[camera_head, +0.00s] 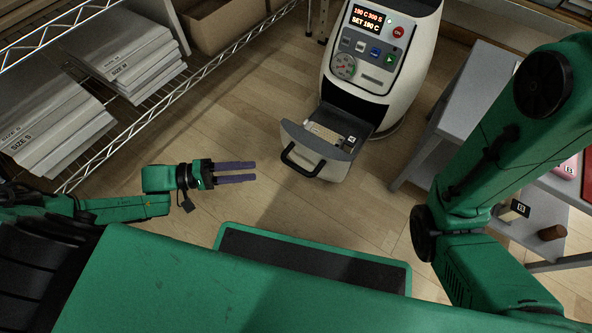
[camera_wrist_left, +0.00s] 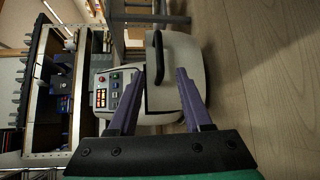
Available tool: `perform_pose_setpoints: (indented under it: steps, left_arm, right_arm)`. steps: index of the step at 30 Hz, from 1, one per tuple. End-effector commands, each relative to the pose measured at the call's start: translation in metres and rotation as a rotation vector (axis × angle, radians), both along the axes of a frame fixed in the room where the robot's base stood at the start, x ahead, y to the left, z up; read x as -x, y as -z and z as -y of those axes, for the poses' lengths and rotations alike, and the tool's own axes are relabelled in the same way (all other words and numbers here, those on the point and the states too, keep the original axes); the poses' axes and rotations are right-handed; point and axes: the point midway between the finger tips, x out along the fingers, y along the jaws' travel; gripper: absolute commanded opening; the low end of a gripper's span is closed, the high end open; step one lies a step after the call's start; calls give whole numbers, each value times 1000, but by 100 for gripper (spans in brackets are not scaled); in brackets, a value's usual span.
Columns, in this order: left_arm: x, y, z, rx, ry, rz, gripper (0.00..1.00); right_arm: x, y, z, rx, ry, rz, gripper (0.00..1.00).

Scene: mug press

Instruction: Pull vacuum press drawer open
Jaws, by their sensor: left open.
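The vacuum press (camera_head: 425,62) is a white machine with a lit control panel, standing at the top centre of the head view. Its grey drawer (camera_head: 335,166) sticks out of the front, with a light item inside. A black bar handle (camera_head: 300,161) is on the drawer front; in the left wrist view the handle (camera_wrist_left: 156,56) shows ahead of the fingers. My left gripper (camera_head: 255,171), with purple fingers, is open and empty. It is left of the handle and apart from it. My right arm shows at the right, but its gripper is out of view.
A wire shelf (camera_head: 200,79) with stacked boxes (camera_head: 127,52) stands at the left. A grey table (camera_head: 470,92) and a lower shelf with small items are at the right. Bare wooden floor (camera_head: 222,123) lies between the wire shelf and the press.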

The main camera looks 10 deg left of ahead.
Motion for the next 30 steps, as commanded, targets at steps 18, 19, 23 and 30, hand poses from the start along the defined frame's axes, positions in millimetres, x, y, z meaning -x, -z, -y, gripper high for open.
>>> perform_pose_setpoints:
  steps: [18, 19, 23, 30]
  left_arm:
    - [-51, 20, 122, 0, 1, 3, 50]
    - [-51, 19, 123, 0, 1, 3, 50]
    - [-51, 18, 124, 0, 0, 1, 50]
    - [-51, 18, 124, 0, 0, 1, 0]
  right_arm:
    - [5, 59, -1, 3, 2, 13, 74]
    - [5, 59, -1, 3, 2, 13, 74]
    - [5, 58, -1, 3, 3, 13, 74]
    - [6, 57, -1, 3, 3, 14, 74]
